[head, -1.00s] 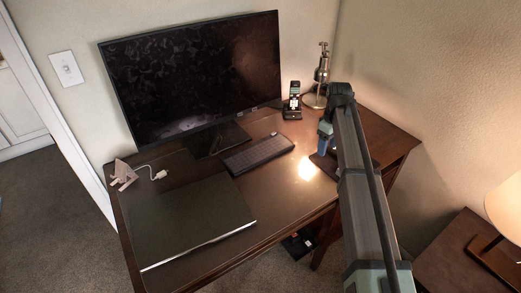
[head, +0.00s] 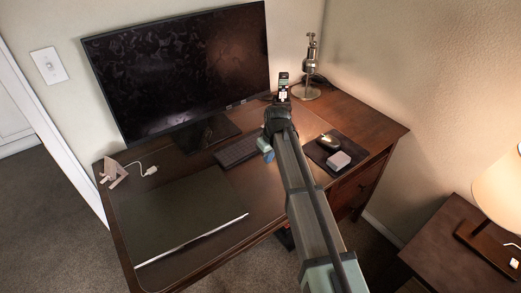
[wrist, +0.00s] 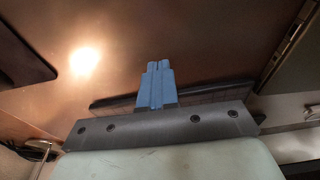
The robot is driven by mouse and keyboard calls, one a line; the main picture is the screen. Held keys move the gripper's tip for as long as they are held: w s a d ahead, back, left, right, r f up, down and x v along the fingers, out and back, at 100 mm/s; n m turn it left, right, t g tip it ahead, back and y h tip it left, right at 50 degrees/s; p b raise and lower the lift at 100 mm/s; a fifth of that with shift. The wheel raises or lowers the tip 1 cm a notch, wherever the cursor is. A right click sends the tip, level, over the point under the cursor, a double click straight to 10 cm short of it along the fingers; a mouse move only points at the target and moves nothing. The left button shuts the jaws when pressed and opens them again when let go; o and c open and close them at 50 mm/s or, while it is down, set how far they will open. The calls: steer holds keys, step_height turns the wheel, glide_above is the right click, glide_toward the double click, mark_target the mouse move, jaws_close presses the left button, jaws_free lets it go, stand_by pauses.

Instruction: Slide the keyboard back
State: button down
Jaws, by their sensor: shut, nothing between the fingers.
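The dark keyboard (head: 238,151) lies on the desk blotter in front of the monitor stand. Its right end is hidden behind my arm in the head view. In the wrist view the keyboard (wrist: 208,95) shows as a dark strip partly behind my fingers. My gripper (head: 266,152) is at the keyboard's right end, at its front side. Its blue fingers (wrist: 157,68) are shut together with nothing between them. I cannot tell whether they touch the keyboard.
The monitor (head: 180,70) stands behind the keyboard on its stand (head: 207,134). A closed laptop (head: 180,215) lies front left. A mouse pad (head: 318,157) with a mouse and small white box lies right. A phone (head: 283,88) and microphone (head: 309,70) stand behind.

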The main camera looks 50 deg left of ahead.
mark_target(250, 147)
steer(key=a, duration=1.1)
steer(key=shift+w+a, duration=0.1)
steer(key=shift+a, duration=0.1)
steer(key=shift+a+f, duration=0.15)
steer(key=shift+a, duration=0.05)
steer(key=shift+d+f, duration=0.2)
steer(key=shift+f, duration=0.5)
